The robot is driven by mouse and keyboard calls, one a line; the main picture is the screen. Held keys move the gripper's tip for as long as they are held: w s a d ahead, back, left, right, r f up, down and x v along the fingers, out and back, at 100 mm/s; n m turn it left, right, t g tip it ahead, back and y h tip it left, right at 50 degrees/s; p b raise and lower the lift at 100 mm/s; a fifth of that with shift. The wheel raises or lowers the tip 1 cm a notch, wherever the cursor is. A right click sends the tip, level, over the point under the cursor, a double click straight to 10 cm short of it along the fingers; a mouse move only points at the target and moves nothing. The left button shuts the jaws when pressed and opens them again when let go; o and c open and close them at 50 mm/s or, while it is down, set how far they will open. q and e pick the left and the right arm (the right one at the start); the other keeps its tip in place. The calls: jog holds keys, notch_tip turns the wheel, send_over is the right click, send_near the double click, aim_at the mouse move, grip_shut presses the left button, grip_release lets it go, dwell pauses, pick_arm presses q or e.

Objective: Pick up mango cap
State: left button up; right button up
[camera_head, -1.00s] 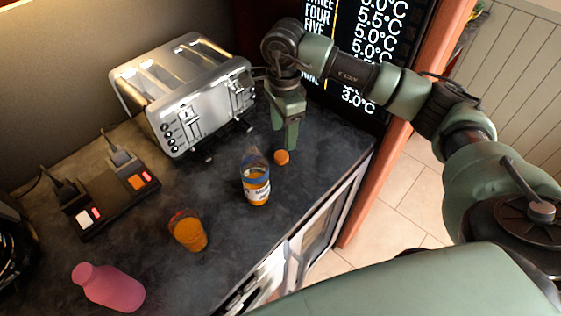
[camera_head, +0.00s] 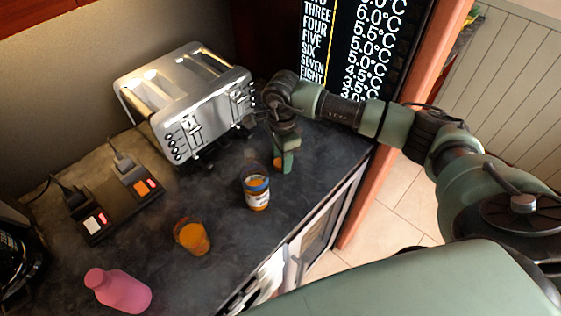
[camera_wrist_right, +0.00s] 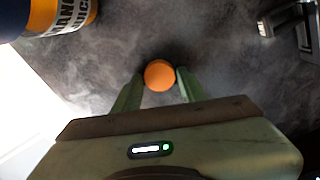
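The mango cap is a small round orange cap (camera_head: 277,162) on the dark counter, partly hidden behind my right gripper (camera_head: 281,167) in the head view. In the right wrist view the cap (camera_wrist_right: 159,75) lies between the two green fingertips of my right gripper (camera_wrist_right: 160,77). The fingers are apart, one on each side of the cap, with little space beside it. I see no clear grip on it. The mango juice bottle (camera_head: 257,192) stands upright beside the gripper, and part of it shows in the right wrist view (camera_wrist_right: 68,12). My left gripper is not in view.
A silver toaster (camera_head: 190,105) stands behind the gripper. A glass of orange drink (camera_head: 192,237), a pink bottle (camera_head: 120,291) and a black switch box (camera_head: 117,207) are farther left. The counter's front edge runs to the right of the gripper.

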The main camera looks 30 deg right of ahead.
grip_shut()
notch_tip(320, 180, up, 20)
jog(key=b, duration=0.5)
jog(key=shift+c, duration=1.1)
grip_release()
jog(key=c, duration=0.3)
